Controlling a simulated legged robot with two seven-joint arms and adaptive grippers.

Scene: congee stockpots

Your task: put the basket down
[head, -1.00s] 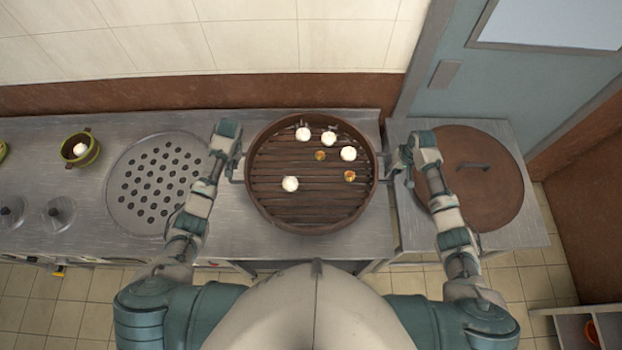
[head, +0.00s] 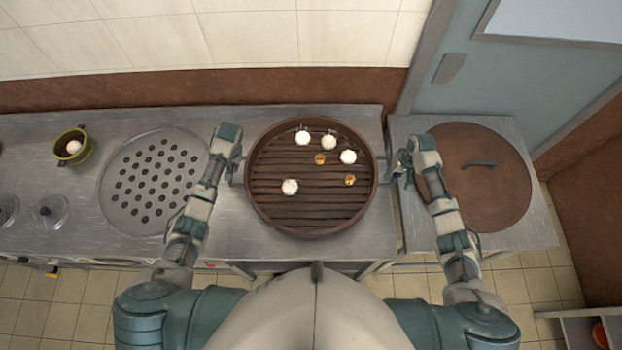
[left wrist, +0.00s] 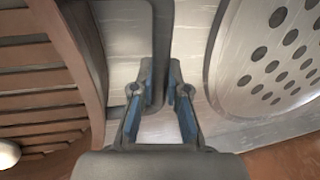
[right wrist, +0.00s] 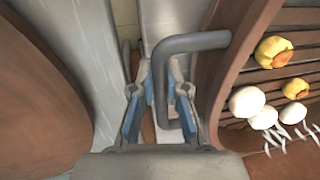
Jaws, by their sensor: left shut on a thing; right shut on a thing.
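The basket (head: 312,217) is a round brown steamer with a slatted floor, holding several white buns and a couple of small yellow pieces. It appears level in front of me, over the metal counter. My left gripper (head: 234,165) is shut on its left grey handle; in the left wrist view the fingers (left wrist: 165,88) are at the handle (left wrist: 128,40). My right gripper (head: 398,168) is shut on the right handle; in the right wrist view the fingers (right wrist: 163,88) straddle the grey bar (right wrist: 190,42). Whether the basket's underside touches the counter is hidden.
A perforated round metal plate (head: 150,185) is set in the counter (head: 225,255) left of the basket. A green pot (head: 72,148) stands further left. A large brown lid (head: 485,190) lies on a separate stand to the right. The tiled wall is behind.

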